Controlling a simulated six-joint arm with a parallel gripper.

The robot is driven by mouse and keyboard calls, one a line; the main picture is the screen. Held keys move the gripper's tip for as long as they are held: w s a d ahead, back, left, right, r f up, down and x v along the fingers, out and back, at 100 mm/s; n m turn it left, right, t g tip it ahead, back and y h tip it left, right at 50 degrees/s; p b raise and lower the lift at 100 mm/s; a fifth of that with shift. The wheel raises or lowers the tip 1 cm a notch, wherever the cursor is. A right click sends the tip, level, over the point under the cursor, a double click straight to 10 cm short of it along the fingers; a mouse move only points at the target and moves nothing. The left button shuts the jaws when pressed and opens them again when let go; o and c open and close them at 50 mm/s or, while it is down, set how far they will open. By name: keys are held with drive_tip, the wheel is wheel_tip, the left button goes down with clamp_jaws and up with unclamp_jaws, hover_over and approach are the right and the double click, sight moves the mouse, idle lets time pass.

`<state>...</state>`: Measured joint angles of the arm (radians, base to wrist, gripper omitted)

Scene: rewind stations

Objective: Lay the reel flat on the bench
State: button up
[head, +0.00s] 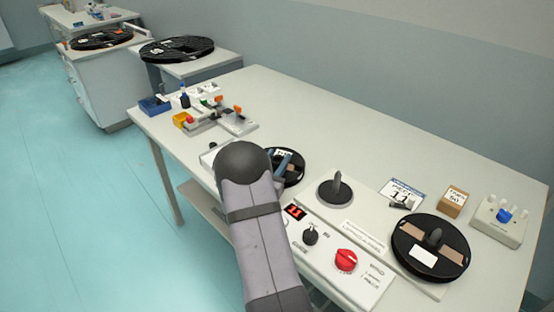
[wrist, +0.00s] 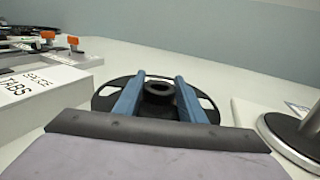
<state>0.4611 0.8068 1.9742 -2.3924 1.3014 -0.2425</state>
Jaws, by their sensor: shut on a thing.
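A black reel (head: 297,172) is at the middle of the bench (head: 330,130), partly hidden behind my arm in the head view. The wrist view shows its dark disc with pale cut-outs and its raised hub (wrist: 158,88). The reel looks roughly level and face up. My gripper (wrist: 160,77) has its two blue fingers on either side of the hub and is shut on the reel. I cannot tell whether the reel's underside touches the bench or is slightly above it.
A rewind station with an empty spindle plate (head: 336,193) and another loaded black reel (head: 430,262) stands to the right. A red knob (head: 346,260) is in front. A splice block (head: 235,124) and bins are at left. Bare bench lies behind.

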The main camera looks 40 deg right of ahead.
drive_tip(key=shift+f, duration=0.1)
drive_tip(key=o, duration=1.1)
drive_tip(key=shift+r, duration=0.2)
drive_tip(key=b+v, duration=0.1)
drive_tip(key=v, duration=1.1)
